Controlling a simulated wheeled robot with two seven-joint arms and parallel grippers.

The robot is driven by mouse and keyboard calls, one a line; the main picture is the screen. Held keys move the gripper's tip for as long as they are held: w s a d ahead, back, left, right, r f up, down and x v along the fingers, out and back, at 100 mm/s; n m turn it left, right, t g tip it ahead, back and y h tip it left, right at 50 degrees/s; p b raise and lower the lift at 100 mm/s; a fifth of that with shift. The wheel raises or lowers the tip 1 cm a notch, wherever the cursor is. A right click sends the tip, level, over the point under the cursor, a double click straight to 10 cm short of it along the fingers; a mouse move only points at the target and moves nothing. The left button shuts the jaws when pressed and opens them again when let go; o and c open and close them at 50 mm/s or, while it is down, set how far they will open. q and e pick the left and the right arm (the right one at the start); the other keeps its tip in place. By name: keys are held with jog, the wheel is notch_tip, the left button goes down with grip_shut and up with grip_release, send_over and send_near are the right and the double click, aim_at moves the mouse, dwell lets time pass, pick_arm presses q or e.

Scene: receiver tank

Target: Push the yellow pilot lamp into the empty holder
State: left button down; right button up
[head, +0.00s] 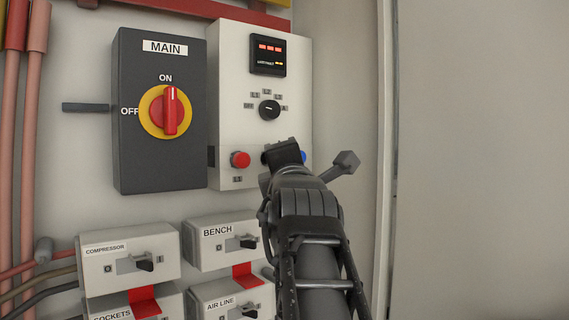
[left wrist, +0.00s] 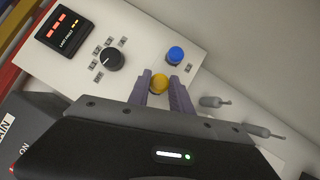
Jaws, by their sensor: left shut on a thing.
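The light grey panel (head: 225,95) carries a red lamp (head: 240,159) at its lower left and a blue lamp (head: 302,157) at its lower right. My left gripper (head: 283,152) is at the panel between these two and hides the spot behind it. In the left wrist view the yellow pilot lamp (left wrist: 159,84) sits between the two fingers of my left gripper (left wrist: 160,80), which is shut on it. The blue lamp (left wrist: 175,54) is just beyond the fingertips there. The empty holder is hidden, and I cannot tell how deep the lamp sits. My right gripper is in neither view.
A black rotary knob (head: 269,109) and a display (head: 268,55) are above the lamps. The dark MAIN switch box (head: 160,160) stands to the left. Small switch boxes, such as BENCH (head: 215,255), are below. The wall at the right (head: 480,160) is bare.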

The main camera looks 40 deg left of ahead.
pick_arm(q)
jog(key=shift+w+a, duration=0.2)
jog(key=shift+a, duration=0.4)
jog(key=shift+w+a, duration=0.15)
jog(key=shift+a, duration=0.45)
dwell(0.5)
jog(key=c, duration=1.1)
grip_release()
jog(key=shift+s+d+f+b, duration=0.25)
jog(key=shift+s+d+b, duration=0.1)
jog(key=b+v, duration=0.3)
jog(key=v, duration=0.3)
jog(key=shift+s+d, duration=0.15)
jog(key=shift+s, duration=0.1)
